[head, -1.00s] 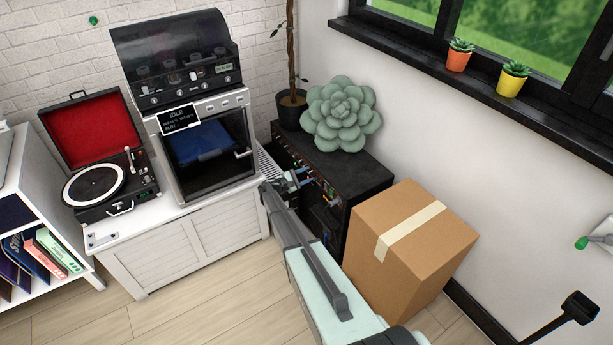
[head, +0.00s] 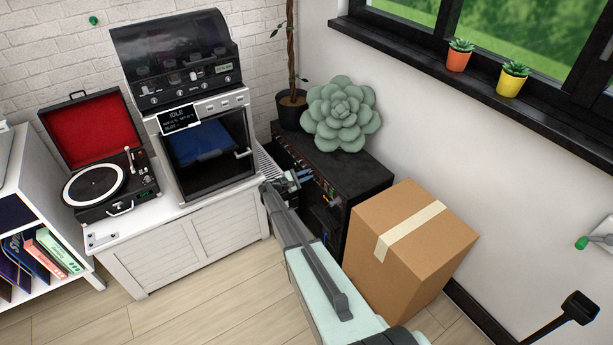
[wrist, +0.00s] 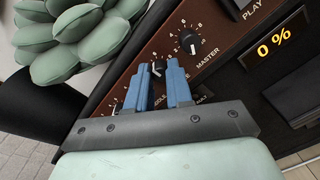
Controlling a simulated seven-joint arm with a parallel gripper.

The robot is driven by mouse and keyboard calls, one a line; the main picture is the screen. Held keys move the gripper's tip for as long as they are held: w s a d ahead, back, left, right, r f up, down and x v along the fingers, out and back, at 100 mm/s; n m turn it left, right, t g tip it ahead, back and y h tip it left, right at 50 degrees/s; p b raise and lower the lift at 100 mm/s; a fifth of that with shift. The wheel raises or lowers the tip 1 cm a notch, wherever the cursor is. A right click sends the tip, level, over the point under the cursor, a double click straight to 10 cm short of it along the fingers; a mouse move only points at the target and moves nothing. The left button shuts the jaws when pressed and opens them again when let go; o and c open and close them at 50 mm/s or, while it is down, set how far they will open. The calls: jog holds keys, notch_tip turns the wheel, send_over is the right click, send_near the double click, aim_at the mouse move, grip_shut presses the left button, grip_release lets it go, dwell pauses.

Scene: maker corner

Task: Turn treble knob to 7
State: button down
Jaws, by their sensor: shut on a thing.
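The treble knob (wrist: 158,68) is a small black knob with a white pointer line, between the middle and master knobs on the brown amplifier panel. Its own label is hidden behind a finger. My gripper (wrist: 158,66) has its two blue fingers on either side of this knob, shut on it. Around the knob the scale is mostly covered, so I cannot read its setting. In the head view my gripper (head: 306,176) is at the front panel of the black amplifier (head: 350,178), and the knob is too small to make out.
The master knob (wrist: 190,42), with a numbered scale, is close to the right finger. An orange "0 %" display (wrist: 275,42) glows at the right. A succulent-shaped cushion (head: 342,113) lies on the amplifier. A cardboard box (head: 410,245) stands beside it, and a white cabinet (head: 150,255) to the left.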

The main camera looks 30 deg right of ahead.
jog(key=shift+m, duration=0.3)
jog(key=m, duration=1)
jog(key=shift+m, duration=0.4)
dwell(0.5)
jog(key=c, duration=1)
grip_release()
jog(key=shift+a, duration=0.15)
jog(key=a, duration=1.3)
jog(key=shift+w+a+r, duration=0.1)
jog(key=shift+a+r, duration=0.1)
jog(key=shift+a, duration=0.1)
